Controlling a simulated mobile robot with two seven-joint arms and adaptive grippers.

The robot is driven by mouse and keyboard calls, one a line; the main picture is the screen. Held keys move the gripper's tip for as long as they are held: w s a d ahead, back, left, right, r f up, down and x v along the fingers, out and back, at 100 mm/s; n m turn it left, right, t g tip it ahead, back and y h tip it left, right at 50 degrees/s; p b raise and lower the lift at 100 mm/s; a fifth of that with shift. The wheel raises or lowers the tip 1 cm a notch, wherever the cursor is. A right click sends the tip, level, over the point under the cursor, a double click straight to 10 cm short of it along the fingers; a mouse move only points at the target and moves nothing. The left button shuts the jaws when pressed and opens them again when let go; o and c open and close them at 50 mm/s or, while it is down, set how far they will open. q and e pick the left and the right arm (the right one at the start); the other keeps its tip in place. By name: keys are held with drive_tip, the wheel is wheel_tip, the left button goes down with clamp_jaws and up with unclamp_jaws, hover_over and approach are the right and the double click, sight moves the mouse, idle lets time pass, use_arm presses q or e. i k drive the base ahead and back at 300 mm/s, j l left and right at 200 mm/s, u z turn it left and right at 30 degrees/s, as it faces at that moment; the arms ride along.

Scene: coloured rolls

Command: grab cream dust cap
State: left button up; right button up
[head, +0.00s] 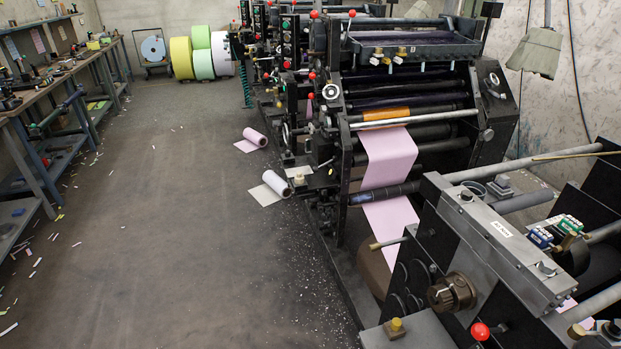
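A small cream-coloured piece (299,179), possibly the dust cap, sits on a pale plate low at the left side of the printing press. It is too small and far to make out its exact shape. A yellow-tan knob-like piece (397,325) stands on a grey box at the bottom, nearer to me. Neither of my grippers shows in the head view.
A printing press (430,110) with a pink web (390,160) fills the right side. Paper rolls (277,183) lie on the floor beside it. A workbench (60,80) lines the left wall. The grey floor (170,230) between is mostly clear, with paper scraps.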

sight(299, 180)
drive_tip(key=i+j, duration=0.35)
drive_tip(key=i, duration=0.2)
drive_tip(key=i+j, duration=0.35)
drive_tip(key=i, duration=0.15)
drive_tip(key=i+j, duration=0.3)
drive_tip(key=i, duration=0.25)
drive_tip(key=i+l, duration=0.2)
drive_tip(key=i, duration=0.4)
drive_tip(key=i+l+z, duration=0.1)
drive_tip(key=i, duration=0.5)
drive_tip(key=i+l, duration=0.1)
drive_tip(key=l, duration=0.15)
drive_tip(key=i+l, duration=0.1)
drive_tip(key=l, duration=0.15)
